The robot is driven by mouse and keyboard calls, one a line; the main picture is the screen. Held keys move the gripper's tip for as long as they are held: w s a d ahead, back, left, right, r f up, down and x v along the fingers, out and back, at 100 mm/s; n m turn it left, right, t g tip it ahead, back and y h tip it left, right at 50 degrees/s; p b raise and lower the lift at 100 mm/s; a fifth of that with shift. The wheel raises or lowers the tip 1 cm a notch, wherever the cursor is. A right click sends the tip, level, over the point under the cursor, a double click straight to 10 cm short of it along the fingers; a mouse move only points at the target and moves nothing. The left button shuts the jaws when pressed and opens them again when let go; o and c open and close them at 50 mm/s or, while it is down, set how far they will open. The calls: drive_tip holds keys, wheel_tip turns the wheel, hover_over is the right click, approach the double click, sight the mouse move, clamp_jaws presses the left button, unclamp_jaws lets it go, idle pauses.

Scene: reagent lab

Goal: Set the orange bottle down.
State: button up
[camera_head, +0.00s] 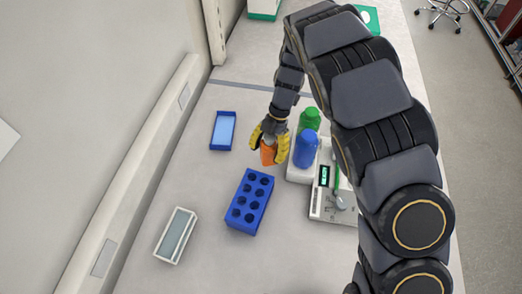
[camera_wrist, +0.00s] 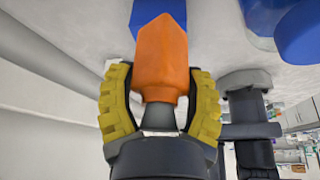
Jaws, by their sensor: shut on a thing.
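The orange bottle (camera_head: 268,153) is in my gripper (camera_head: 269,142), over the bench between the blue tray and the blue bottle. In the wrist view the orange bottle (camera_wrist: 161,58) sits between the two yellow fingers of my gripper (camera_wrist: 161,98), which curve around its neck end. My gripper is shut on it. Its far end points toward the bench surface. I cannot tell whether the bottle touches the bench.
A blue rack (camera_head: 249,203) with several holes stands in front of the gripper. A blue tray (camera_head: 223,131) lies left, a white tray (camera_head: 176,236) front left. A blue bottle (camera_head: 306,149) and a green bottle (camera_head: 310,118) stand right, by a white device (camera_head: 322,205). Bench is bare between tray and rack.

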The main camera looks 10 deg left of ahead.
drive_tip(key=w+f, duration=0.1)
drive_tip(key=f, duration=0.1)
drive_tip(key=w+a+f, duration=0.1)
drive_tip(key=w+f, duration=0.1)
drive_tip(key=w+a+f, duration=0.1)
drive_tip(key=w+f, duration=0.1)
drive_tip(key=shift+a, duration=0.25)
drive_tip(key=shift+w+f, duration=0.15)
drive_tip(key=shift+f, duration=1.6)
drive_tip(key=o, duration=1.2)
drive_tip(key=shift+f, duration=0.1)
drive_tip(key=shift+c, duration=0.2)
drive_tip(key=v, duration=1.2)
